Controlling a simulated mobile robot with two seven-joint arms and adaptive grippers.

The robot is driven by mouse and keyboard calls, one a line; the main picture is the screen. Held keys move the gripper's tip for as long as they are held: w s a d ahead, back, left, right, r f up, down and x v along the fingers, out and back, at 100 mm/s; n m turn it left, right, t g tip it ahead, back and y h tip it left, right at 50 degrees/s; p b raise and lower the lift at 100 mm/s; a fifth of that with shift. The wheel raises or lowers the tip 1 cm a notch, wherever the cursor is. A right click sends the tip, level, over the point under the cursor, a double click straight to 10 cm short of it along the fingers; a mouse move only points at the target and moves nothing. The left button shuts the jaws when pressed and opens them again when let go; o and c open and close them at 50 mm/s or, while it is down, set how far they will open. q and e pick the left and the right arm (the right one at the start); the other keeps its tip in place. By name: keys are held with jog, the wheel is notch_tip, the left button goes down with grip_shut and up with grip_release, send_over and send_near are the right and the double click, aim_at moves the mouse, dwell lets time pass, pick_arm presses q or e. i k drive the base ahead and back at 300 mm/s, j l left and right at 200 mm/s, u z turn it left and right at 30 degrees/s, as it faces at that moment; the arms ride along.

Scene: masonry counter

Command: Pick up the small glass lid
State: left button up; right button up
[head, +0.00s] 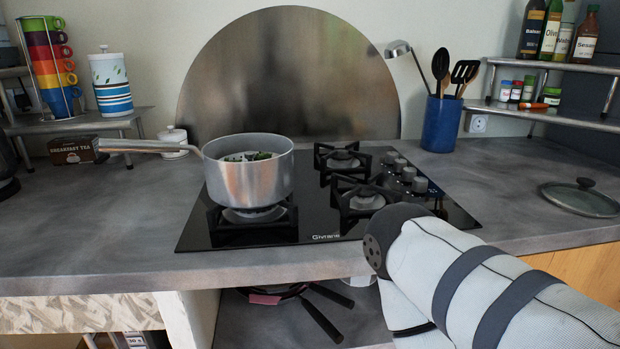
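A small glass lid (581,200) with a dark round knob and a grey rim lies flat on the counter at the far right, to the right of the hob. Nothing covers it. My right arm comes in from the lower right, in front of the counter's front edge. Its elbow-like dark joint shows below the hob, to the left of the lid. Its gripper is outside the picture. My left arm and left gripper do not show.
A metal saucepan (247,180) stands on the front left burner of the black hob (315,228), its handle pointing left. A shelf (560,118) with bottles overhangs the back right. Counter around the lid is clear.

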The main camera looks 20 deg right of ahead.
aim_at(581, 199)
jog(key=z, duration=2.2)
jog(key=i+l+u, duration=0.2)
jog(key=l, duration=0.25)
jog(key=i, duration=0.1)
